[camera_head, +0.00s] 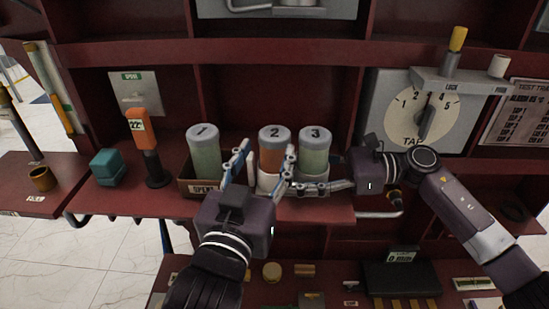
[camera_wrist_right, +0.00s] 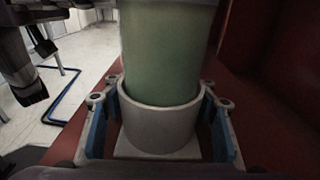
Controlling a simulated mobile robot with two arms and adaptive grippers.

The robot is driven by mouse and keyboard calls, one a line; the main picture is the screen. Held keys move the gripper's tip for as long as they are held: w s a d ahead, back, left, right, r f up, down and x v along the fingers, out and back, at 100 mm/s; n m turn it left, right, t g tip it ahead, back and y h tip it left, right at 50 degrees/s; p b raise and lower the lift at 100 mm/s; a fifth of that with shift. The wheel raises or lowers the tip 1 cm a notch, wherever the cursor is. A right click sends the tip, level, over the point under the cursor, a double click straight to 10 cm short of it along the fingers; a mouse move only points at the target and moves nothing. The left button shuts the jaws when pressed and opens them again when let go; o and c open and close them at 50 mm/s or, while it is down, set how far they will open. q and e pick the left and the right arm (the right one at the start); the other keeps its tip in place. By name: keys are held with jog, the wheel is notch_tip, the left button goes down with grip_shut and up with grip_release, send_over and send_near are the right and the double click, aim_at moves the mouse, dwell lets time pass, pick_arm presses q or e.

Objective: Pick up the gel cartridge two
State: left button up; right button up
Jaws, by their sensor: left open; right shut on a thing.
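Gel cartridge two (camera_head: 272,158) is an upright cylinder with orange contents and a grey cap marked 2, on the red shelf in the head view. Its lower part is partly hidden by my left gripper (camera_head: 266,152), which is open, one finger towards each side of it. Whether the fingers touch it cannot be told. Gel cartridge three (camera_head: 315,157), green with a grey cap, stands just right of it in a white cup (camera_head: 312,187). My right gripper (camera_head: 318,187) is shut on this cup. The right wrist view shows the fingers on both sides of the cup (camera_wrist_right: 160,128).
Gel cartridge one (camera_head: 204,158), green, stands in an open box (camera_head: 200,187) to the left. An orange device (camera_head: 140,128) and a teal block (camera_head: 107,167) stand further left. A dial panel (camera_head: 425,115) is at right. Small parts lie on the lower shelf (camera_head: 235,275).

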aim_at(281, 126)
pick_arm(q)
jog(key=shift+w+d+f, duration=0.15)
jog(key=shift+d+f, duration=0.05)
jog(key=shift+f, duration=0.1)
jog(key=w, duration=0.3)
jog(key=w+d, duration=0.1)
jog(key=w, duration=0.3)
jog(key=w+d, duration=0.1)
jog(key=w, duration=0.3)
jog(key=shift+d+f, duration=0.1)
grip_shut()
